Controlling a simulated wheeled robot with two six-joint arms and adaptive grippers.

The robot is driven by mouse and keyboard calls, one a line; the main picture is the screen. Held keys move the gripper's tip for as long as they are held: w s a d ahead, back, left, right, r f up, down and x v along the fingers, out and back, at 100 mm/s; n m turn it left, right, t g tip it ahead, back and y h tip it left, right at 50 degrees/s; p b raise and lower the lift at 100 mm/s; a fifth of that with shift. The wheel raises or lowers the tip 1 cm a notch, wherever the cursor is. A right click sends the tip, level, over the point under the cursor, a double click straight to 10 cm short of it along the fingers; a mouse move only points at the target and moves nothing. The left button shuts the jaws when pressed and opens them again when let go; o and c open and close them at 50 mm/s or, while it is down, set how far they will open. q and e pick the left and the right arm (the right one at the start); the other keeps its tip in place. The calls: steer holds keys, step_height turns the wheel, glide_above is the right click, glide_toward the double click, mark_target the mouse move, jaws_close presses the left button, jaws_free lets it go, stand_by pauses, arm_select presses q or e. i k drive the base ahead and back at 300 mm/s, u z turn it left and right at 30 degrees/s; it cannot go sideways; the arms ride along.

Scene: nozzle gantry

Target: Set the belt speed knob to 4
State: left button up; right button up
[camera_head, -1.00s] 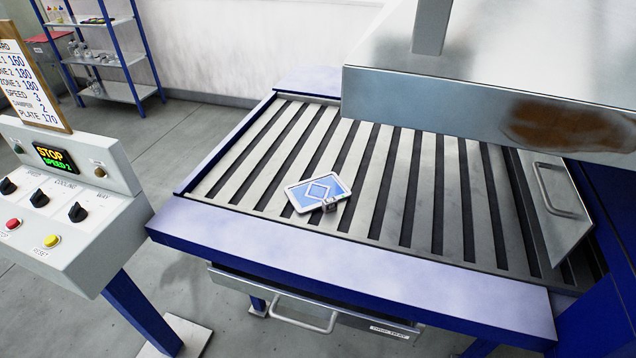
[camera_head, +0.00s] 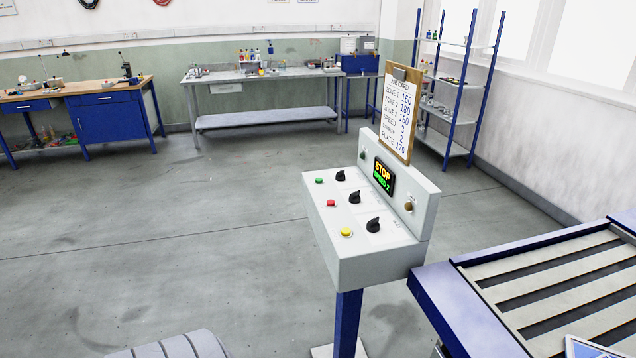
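The control box (camera_head: 370,262) stands on a blue post right of centre. Its sloped top carries three black knobs: a far one (camera_head: 341,175), a middle one (camera_head: 355,197) and a near one (camera_head: 374,225). Their labels are too small to read, so I cannot tell which is the belt speed knob. A small display (camera_head: 384,176) on the upright panel shows STOP in orange, with a green speed line below that seems to read 2. A card on a clipboard (camera_head: 400,113) above it lists settings, with speed at 3. Neither of my grippers is in view.
Green (camera_head: 319,181), red (camera_head: 331,203) and yellow (camera_head: 346,232) buttons sit left of the knobs. A slatted conveyor (camera_head: 545,285) with a blue frame stands close on the right. Workbenches (camera_head: 262,75) and a shelf rack (camera_head: 455,90) are at the back. The floor at left is clear.

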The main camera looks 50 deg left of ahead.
mark_target(340, 176)
steer(key=u, duration=1.45)
